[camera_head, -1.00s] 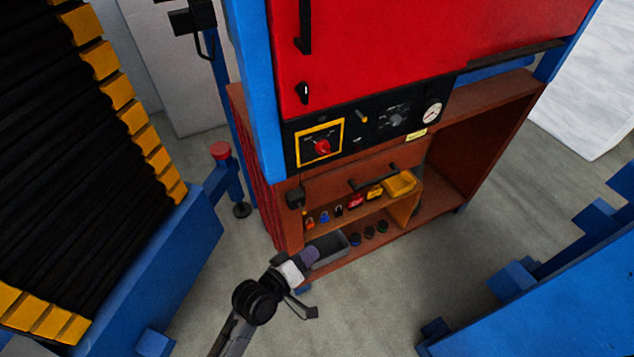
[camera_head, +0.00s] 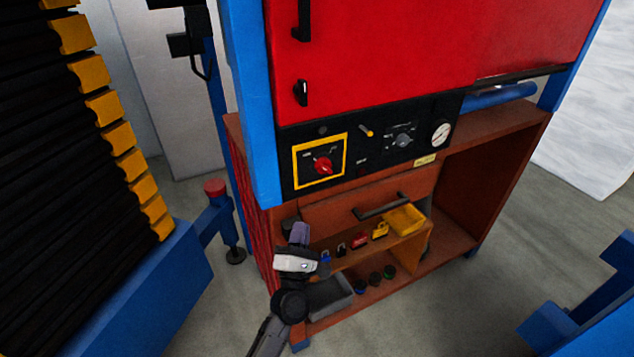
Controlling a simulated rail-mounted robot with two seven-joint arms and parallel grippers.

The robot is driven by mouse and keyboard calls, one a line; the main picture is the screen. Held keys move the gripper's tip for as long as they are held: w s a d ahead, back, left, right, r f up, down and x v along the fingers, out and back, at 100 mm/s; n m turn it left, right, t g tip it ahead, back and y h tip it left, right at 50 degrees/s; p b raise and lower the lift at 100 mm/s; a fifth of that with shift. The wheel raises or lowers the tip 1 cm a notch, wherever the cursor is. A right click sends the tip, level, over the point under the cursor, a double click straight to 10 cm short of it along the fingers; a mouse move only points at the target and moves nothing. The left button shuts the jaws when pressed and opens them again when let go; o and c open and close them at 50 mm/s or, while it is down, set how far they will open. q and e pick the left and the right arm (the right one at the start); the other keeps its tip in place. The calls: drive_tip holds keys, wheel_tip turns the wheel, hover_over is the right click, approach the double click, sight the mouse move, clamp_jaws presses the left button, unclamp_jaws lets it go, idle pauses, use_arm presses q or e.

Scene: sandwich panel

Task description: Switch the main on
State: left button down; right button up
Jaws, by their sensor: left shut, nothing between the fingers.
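The main switch is a red rotary knob (camera_head: 323,166) inside a yellow square frame (camera_head: 297,169), at the left of the black control panel (camera_head: 376,166). The labels around the knob are too small to read, and I cannot tell which position it points to. My left gripper (camera_head: 300,231) is shut and empty. In the picture it shows below the knob, in front of the left part of the shelf under the panel, apart from the knob. It hides some of the shelf's left end. My right gripper is not in view.
A red door (camera_head: 390,55) with a black handle is above the panel. A drawer handle (camera_head: 382,206), yellow tray (camera_head: 404,217), several padlocks and a grey bin (camera_head: 329,296) are below. A blue post (camera_head: 251,110) stands left of the panel.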

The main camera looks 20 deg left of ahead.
use_arm(q)
approach(319, 166)
drive_tip(key=w+a, duration=0.3)
drive_tip(key=shift+w+d+r+p, duration=0.2)
drive_tip(key=shift+w+r+p, duration=0.1)
drive_tip(key=shift+w+r, duration=0.25)
drive_tip(key=shift+w+d+r+p, duration=0.25)
drive_tip(key=shift+w+r, duration=0.25)
drive_tip(key=shift+w+d+r, duration=0.35)
drive_tip(key=shift+r, duration=0.05)
